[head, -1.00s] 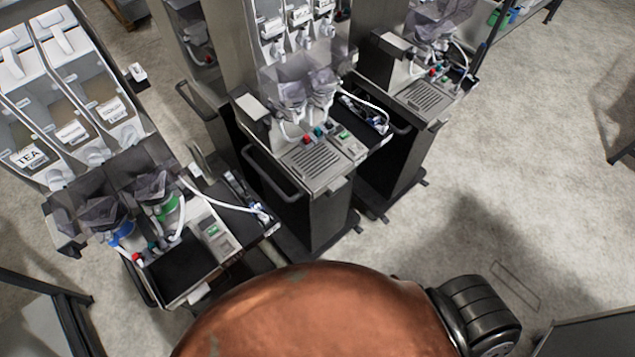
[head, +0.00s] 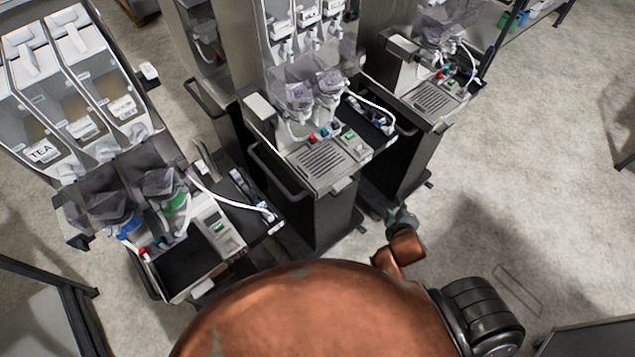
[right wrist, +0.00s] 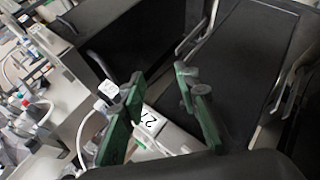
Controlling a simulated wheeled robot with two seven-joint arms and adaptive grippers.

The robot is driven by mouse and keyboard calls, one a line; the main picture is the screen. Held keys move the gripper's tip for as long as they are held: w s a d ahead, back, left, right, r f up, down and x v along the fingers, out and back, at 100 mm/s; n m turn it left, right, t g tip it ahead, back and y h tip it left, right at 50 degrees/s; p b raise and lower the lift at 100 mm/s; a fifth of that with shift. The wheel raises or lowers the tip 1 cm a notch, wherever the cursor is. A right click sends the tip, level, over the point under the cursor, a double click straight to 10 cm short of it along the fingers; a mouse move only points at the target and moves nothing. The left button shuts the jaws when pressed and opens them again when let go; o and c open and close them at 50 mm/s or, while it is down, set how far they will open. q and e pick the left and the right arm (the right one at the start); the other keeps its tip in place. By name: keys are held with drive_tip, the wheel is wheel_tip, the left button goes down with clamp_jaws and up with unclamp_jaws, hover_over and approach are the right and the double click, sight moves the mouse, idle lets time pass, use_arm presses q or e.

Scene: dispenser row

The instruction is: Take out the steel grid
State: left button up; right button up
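A slotted steel grid (head: 320,161) lies in the drip tray area of the middle dispenser (head: 350,150). A second steel grid (head: 436,96) lies on the right dispenser (head: 408,78). The left dispenser shows a bare black tray (head: 190,262) with no grid on it. My right gripper (head: 401,218) shows small in the head view, right of and below the middle dispenser, apart from both grids. In the right wrist view its green fingers (right wrist: 158,78) are spread with nothing between them. I cannot make out a grid in that view. My left gripper is not in view.
White hoses (head: 372,103) and coloured buttons (head: 325,132) sit around the middle grid. Dark handle bars (head: 275,172) stick out from the cabinets. Open concrete floor (head: 530,150) lies to the right.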

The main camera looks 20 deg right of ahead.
drive_tip(key=w+r+n+t, duration=0.3)
drive_tip(key=w+r+n, duration=0.1)
drive_tip(key=w+n, duration=0.2)
drive_tip(key=n+t+y, duration=0.5)
drive_tip(key=n+y, duration=0.2)
drive_tip(key=n, duration=1.2)
approach(308, 174)
drive_tip(key=w+d, duration=0.3)
drive_tip(key=d, duration=0.1)
drive_tip(key=w+d+r, duration=0.1)
drive_tip(key=w+d, duration=0.1)
drive_tip(key=shift+w+d+r, duration=0.1)
drive_tip(key=shift+w+d, duration=0.2)
drive_tip(key=shift+d, duration=0.1)
drive_tip(key=a+n+y, duration=0.1)
drive_tip(key=a+n, duration=0.1)
drive_tip(key=a+f+n+y, duration=0.1)
drive_tip(key=a+n, duration=0.1)
drive_tip(key=a+n+y, duration=0.1)
drive_tip(key=a+n, duration=0.1)
drive_tip(key=shift+a+f+n+g, duration=0.15)
drive_tip(key=shift+f+n+g, duration=0.1)
drive_tip(key=shift+n+g, duration=0.05)
drive_tip(key=shift+w+a+y, duration=0.2)
drive_tip(key=shift+a+y, duration=0.05)
drive_tip(key=shift+y, duration=0.05)
drive_tip(key=p+x, duration=0.1)
drive_tip(key=x, duration=0.6)
drive_tip(key=shift+w+f, duration=0.1)
drive_tip(key=shift+c, duration=0.3)
